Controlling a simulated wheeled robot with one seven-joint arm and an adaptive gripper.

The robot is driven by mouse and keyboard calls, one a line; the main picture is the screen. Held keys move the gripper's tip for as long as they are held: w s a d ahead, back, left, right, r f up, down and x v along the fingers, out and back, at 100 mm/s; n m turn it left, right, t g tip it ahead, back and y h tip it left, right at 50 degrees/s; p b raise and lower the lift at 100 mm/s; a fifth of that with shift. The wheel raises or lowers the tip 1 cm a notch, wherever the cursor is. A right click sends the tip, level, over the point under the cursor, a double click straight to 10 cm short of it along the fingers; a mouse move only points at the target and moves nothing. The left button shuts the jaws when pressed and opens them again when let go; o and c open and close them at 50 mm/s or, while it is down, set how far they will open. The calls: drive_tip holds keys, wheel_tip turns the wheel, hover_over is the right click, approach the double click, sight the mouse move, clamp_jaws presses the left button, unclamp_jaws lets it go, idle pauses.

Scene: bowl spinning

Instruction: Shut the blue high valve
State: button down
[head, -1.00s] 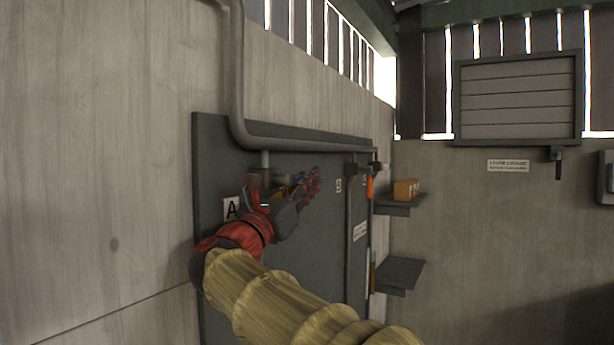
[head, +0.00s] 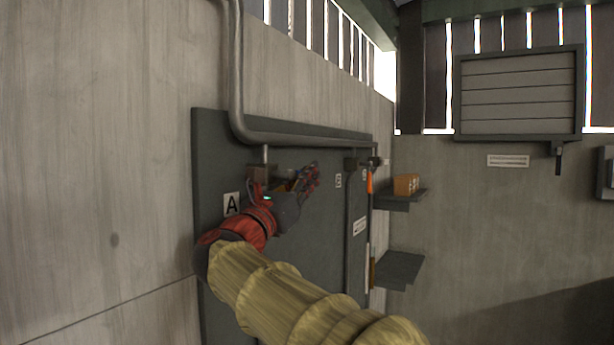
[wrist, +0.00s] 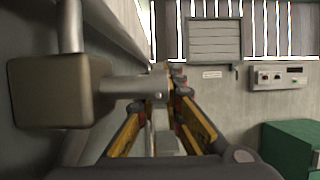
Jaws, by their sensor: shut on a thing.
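The valve's box-shaped body (head: 259,173) hangs under a vertical pipe on the dark wall panel, above the sign A. In the wrist view its brownish body (wrist: 60,92) is at the left, and a grey stem (wrist: 130,88) runs from it to the right, between my fingers. My gripper (head: 308,178) is at the valve, its fingers pointing away along the panel. In the wrist view my gripper (wrist: 166,85) is shut on the valve handle, which the fingers mostly hide. The handle's blue colour and exact angle cannot be made out.
A thick pipe (head: 300,138) runs along the panel top (head: 215,150). Further right are another valve (head: 357,162), an orange handle (head: 370,183) and two wall shelves (head: 398,268), the upper bearing a box (head: 405,184). A green cabinet (wrist: 292,148) stands at right.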

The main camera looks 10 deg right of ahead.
drive_tip(key=shift+b, duration=0.5)
drive_tip(key=shift+r+t+h+b, duration=0.2)
drive_tip(key=shift+t+h+b, duration=0.25)
drive_tip(key=shift+b, duration=0.3)
drive_tip(key=shift+r+t, duration=0.25)
drive_tip(key=shift+r, duration=0.1)
drive_tip(key=c, duration=2.2)
unclamp_jaws()
drive_tip(key=shift+a+f, duration=0.1)
drive_tip(key=v, duration=1.2)
